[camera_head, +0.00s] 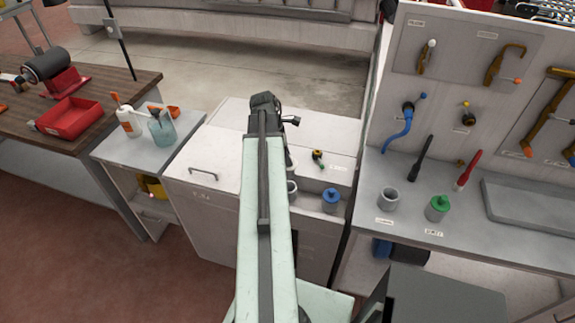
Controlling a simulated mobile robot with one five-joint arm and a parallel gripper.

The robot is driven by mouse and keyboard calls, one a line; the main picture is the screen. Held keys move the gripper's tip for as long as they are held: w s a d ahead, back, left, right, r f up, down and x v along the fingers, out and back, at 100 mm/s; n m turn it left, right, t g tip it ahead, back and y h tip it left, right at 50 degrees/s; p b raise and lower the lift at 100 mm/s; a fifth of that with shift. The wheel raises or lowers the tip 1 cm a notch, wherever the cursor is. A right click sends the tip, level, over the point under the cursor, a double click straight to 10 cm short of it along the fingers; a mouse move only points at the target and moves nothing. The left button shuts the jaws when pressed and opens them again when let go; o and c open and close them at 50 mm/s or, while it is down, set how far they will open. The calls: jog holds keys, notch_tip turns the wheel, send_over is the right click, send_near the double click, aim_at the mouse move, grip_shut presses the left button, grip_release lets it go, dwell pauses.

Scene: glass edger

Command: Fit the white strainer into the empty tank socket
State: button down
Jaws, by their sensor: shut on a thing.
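My arm reaches forward over the white tank cabinet (225,155), and its dark end (266,104) is above the cabinet. The fingers and what they hold are mostly hidden behind the arm. A pale rounded piece (291,163) shows just right of the arm; it may be part of the white strainer, but I cannot tell clearly. Below it is a round open tank socket (292,187), partly covered by the arm and seemingly empty. A blue strainer (331,200) with a knob sits to its right. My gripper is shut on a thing.
A brass valve (318,158) stands behind the sockets. On the right bench are a grey cup (388,199), a green strainer (440,207), and black and red handled tools, below a tool panel (480,90). A bottle and jar (162,130) stand on the left cart.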

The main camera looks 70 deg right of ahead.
jog(key=shift+f, duration=0.1)
notch_tip(320, 180, down, 6)
jog(key=b, duration=0.5)
jog(key=shift+b, duration=0.3)
jog(key=shift+f, duration=0.1)
dwell(1.1)
jog(key=shift+f+b, duration=0.3)
jog(key=shift+b, duration=0.15)
jog(key=shift+f+b, duration=2.8)
jog(key=shift+f, duration=0.05)
jog(key=c, duration=1.1)
grip_release()
jog(key=shift+r, duration=0.2)
